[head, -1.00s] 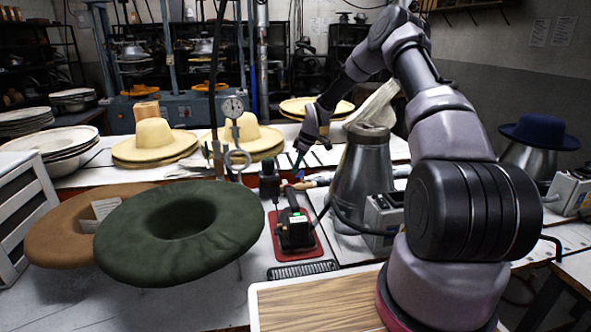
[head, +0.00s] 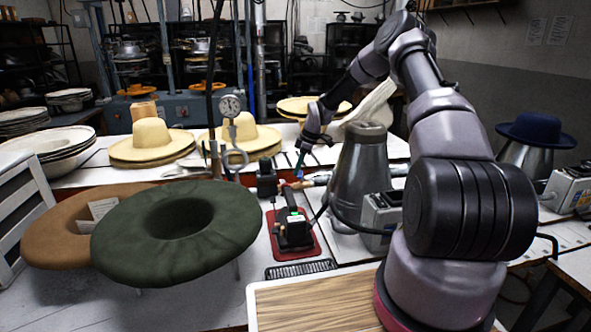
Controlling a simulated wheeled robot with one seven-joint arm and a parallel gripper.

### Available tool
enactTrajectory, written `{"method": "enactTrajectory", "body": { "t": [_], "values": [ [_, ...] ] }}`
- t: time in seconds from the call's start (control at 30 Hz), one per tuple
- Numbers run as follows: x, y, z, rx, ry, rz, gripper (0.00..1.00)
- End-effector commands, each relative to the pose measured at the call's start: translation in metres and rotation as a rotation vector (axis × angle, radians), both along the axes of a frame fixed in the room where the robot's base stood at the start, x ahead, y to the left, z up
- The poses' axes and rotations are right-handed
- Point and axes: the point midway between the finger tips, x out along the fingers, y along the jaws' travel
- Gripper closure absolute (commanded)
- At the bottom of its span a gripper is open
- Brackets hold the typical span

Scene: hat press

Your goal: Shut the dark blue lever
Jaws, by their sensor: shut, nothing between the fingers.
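My gripper (head: 299,164) is shut and empty, pointing down over the bench behind the black iron-like tool. A small dark blue spot, possibly the lever (head: 299,173), shows just under the fingertips, beside a wood-coloured handle (head: 317,181). It is too small to tell its angle, or whether the fingertips touch it. A black fitting (head: 266,180) stands to the left of the fingertips.
A black tool (head: 293,230) stands on a red pad (head: 312,247) in front. A metal cone (head: 359,165) stands close right of my gripper. A green hat (head: 178,232) fills the left foreground. Straw hats (head: 238,133) sit behind; a dark blue hat (head: 536,130) is far right.

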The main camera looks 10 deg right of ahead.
Motion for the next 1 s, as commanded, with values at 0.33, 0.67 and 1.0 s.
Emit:
{"method": "enactTrajectory", "body": {
  "t": [0.33,0.67,1.0],
  "values": [
    [-0.005,-0.014,0.000,-0.002,0.000,0.011,1.00],
    [-0.006,-0.018,0.000,-0.002,0.000,0.010,1.00],
    [-0.006,-0.018,0.000,-0.002,0.000,0.010,1.00]
  ]
}}
